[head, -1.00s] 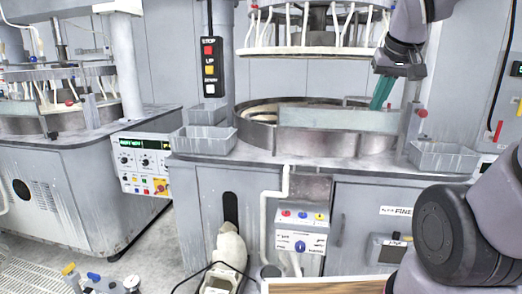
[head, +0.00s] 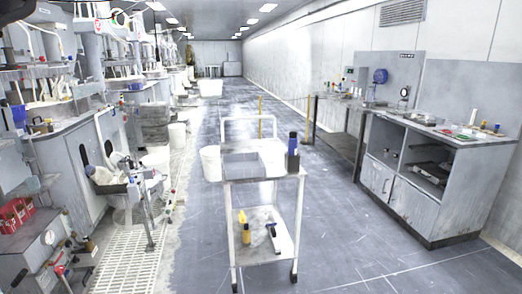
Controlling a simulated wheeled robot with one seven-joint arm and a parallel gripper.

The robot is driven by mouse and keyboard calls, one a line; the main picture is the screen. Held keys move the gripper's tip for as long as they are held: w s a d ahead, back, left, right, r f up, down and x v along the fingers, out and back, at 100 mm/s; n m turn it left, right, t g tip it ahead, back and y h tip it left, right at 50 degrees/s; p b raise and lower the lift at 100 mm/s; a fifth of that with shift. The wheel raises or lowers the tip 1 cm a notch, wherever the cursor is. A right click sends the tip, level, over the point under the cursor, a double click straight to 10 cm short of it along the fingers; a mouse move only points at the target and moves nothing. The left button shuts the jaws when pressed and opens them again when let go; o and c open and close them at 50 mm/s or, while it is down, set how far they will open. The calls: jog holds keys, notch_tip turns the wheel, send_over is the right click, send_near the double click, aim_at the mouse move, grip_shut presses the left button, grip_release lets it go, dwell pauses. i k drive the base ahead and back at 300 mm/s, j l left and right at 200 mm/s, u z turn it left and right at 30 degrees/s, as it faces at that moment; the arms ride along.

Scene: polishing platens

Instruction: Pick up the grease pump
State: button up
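I cannot make out for certain which thing is the grease pump. A yellow bottle (head: 246,232) and a dark and white tool (head: 272,236) are on the trolley's lower shelf. Red-handled fittings (head: 62,268) show at the lower left. My gripper is not in view, so its state and anything in it are hidden.
A grey trolley (head: 260,178) stands in the middle of the aisle. Polishing machines (head: 75,165) line the left, with a floor grating (head: 135,262) beside them. An open-fronted cabinet (head: 420,195) stands at right. The floor between trolley and cabinet is clear.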

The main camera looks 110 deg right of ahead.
aim_at(293, 139)
jog(key=l+z, duration=0.2)
jog(key=z, duration=1.9)
jog(key=i+l+z, duration=0.1)
jog(key=z, duration=0.35)
jog(key=i+l+z, duration=0.15)
jog(key=z, duration=0.3)
jog(key=i+l+z, duration=0.15)
jog(key=z, duration=0.25)
jog(key=i+j+z, duration=0.1)
jog(key=i+z, duration=0.35)
jog(key=i, duration=0.5)
